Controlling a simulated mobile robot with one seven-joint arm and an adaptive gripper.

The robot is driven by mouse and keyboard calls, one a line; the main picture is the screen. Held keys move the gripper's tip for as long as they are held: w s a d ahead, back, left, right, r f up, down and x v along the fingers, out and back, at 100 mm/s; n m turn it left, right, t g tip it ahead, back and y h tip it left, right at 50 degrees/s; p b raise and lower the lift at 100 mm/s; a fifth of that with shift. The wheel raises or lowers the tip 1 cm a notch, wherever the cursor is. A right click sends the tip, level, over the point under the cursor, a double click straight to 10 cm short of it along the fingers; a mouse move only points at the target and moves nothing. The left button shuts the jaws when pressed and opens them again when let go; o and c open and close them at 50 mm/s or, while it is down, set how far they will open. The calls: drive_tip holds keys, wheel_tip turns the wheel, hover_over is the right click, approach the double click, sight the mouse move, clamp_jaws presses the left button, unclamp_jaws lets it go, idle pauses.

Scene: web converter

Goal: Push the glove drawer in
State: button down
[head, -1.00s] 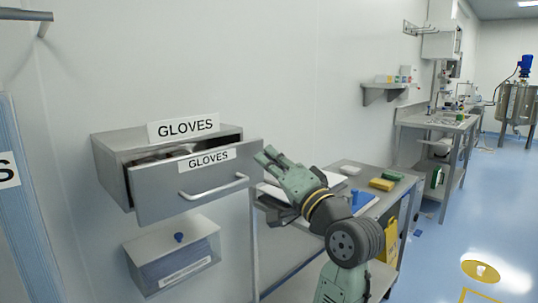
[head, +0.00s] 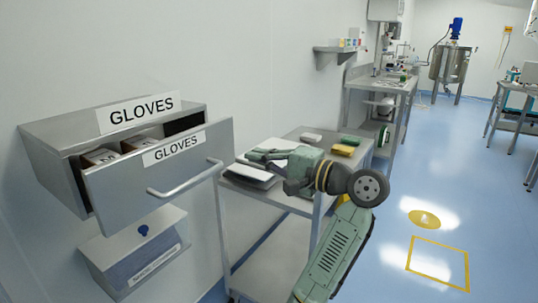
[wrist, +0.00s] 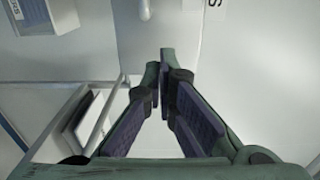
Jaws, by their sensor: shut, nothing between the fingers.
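The grey metal glove drawer (head: 160,175) stands open from its wall cabinet (head: 65,140) at the left of the head view. Its front has a GLOVES label and a bar handle (head: 186,180), and glove boxes (head: 118,152) show inside. My gripper (head: 246,157) is to the right of the drawer front, apart from it in the picture, over the side trolley. In the wrist view my gripper's fingers (wrist: 160,62) meet at the tips with nothing between them. A bar like the handle (wrist: 145,8) and part of a label show at that view's top edge.
A lidded dispenser box (head: 135,250) hangs on the wall below the drawer. A metal trolley (head: 300,203) with books and coloured items stands right of the drawer, under my arm. The blue floor (head: 390,265) is open at the right.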

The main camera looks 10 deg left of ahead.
sight(220, 146)
drive_tip(key=p+x, duration=0.2)
drive_tip(key=x, duration=0.5)
drive_tip(key=shift+w+a, duration=0.1)
drive_tip(key=shift+a, duration=0.2)
drive_tip(key=shift+w+a+f, duration=0.1)
drive_tip(key=shift+w+a, duration=0.1)
drive_tip(key=shift+a, duration=0.25)
drive_tip(key=p+x, duration=0.1)
drive_tip(key=x, duration=0.6)
drive_tip(key=shift+w+a, duration=0.1)
drive_tip(key=shift+a, duration=0.25)
